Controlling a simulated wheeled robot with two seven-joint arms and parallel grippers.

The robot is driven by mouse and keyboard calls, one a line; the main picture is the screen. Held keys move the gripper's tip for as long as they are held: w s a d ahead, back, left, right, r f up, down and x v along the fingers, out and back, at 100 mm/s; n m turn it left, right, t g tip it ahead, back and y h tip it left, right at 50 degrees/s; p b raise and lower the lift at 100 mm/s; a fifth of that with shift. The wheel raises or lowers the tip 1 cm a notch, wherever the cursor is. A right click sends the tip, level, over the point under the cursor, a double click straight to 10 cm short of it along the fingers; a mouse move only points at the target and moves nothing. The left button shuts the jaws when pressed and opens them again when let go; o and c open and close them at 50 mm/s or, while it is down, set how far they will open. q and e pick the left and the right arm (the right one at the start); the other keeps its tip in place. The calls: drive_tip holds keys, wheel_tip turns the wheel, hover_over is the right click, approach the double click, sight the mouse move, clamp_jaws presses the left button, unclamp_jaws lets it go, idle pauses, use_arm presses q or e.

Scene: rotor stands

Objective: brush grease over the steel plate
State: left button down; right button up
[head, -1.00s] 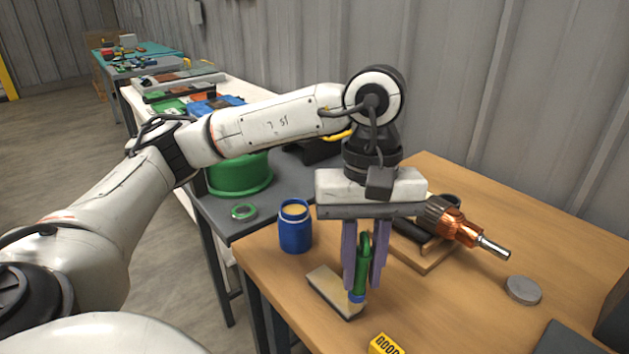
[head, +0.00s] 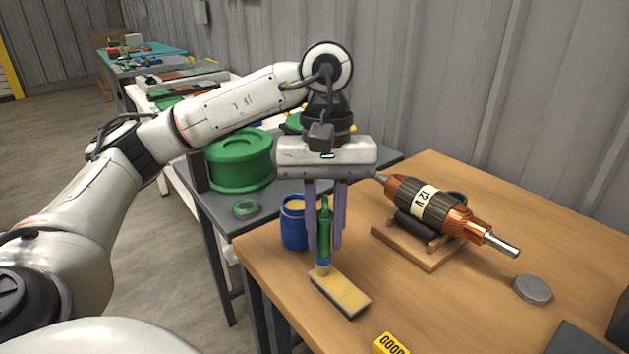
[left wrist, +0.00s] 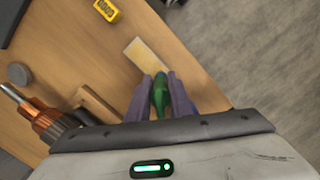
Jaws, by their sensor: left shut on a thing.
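My left gripper (head: 325,250) points straight down and is shut on the green handle of a brush (head: 324,218). The brush is upright, its pale bristles at the far left end of the steel plate (head: 348,298); I cannot tell whether they touch it. The small rectangular plate lies on the wooden bench with a yellowish layer over its top. The left wrist view shows the brush (left wrist: 159,96) between the fingers and the plate (left wrist: 145,57) just beyond. A blue pot (head: 293,232) with a tan top stands behind the gripper, partly hidden by it. My right gripper is out of view.
A copper rotor (head: 427,204) rests on a wooden stand (head: 428,258) to the right. A grey disc (head: 532,289) and a yellow block (head: 389,344) lie on the bench. A green drum (head: 241,165) and ring (head: 246,208) are on the grey table behind.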

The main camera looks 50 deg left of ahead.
use_arm(q)
wheel_tip(320, 180, up, 8)
drive_tip(key=a+p, duration=0.2)
drive_tip(key=p, duration=0.4)
drive_tip(key=shift+p, duration=0.35)
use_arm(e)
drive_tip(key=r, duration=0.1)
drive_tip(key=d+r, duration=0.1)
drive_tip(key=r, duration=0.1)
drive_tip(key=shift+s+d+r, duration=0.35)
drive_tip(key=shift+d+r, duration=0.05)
use_arm(q)
drive_tip(key=shift+w, duration=0.1)
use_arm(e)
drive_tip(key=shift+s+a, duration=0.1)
